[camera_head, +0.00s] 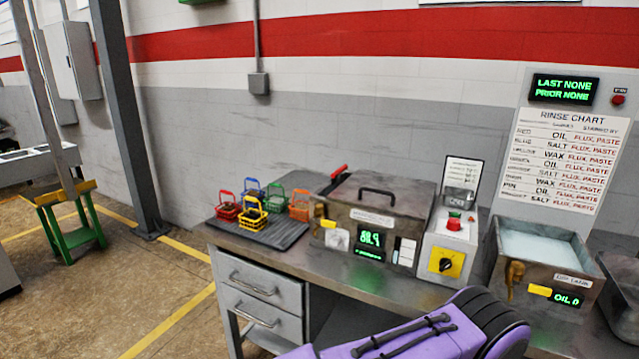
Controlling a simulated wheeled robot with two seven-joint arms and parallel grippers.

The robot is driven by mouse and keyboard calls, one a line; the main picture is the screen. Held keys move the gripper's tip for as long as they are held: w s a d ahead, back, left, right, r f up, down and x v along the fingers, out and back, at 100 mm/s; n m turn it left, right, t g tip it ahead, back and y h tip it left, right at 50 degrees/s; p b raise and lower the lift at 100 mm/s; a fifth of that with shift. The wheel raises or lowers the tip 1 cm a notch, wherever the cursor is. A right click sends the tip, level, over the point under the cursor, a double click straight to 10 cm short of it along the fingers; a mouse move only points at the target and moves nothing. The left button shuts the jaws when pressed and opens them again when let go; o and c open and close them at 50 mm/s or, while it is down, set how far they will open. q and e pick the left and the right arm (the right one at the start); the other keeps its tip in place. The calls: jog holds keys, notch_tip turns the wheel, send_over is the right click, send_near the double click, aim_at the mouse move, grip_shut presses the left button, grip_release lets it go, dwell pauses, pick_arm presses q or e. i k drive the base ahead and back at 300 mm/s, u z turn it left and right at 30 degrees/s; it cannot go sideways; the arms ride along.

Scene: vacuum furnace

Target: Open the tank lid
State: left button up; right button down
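The metal tank (340,233) stands on the workbench, with a green display on its front. Its grey lid (405,200) lies flat over the top and looks closed. A dark bar handle (376,189) arches up from the lid. A purple arm link of mine crosses the bottom of the view, in front of the bench. Neither of my gripper's fingertips shows, so I cannot see where they are relative to the lid.
Several coloured baskets (252,217) stand on a dark ribbed mat (285,235) left of the tank. A control box (447,250) with a red button stands right of it. An open liquid-filled basin (540,247) is farther right. A rinse chart (570,160) hangs behind.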

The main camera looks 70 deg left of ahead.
aim_at(397, 196)
jog(key=u, duration=0.25)
jog(key=k, duration=0.15)
jog(key=u, duration=1.1)
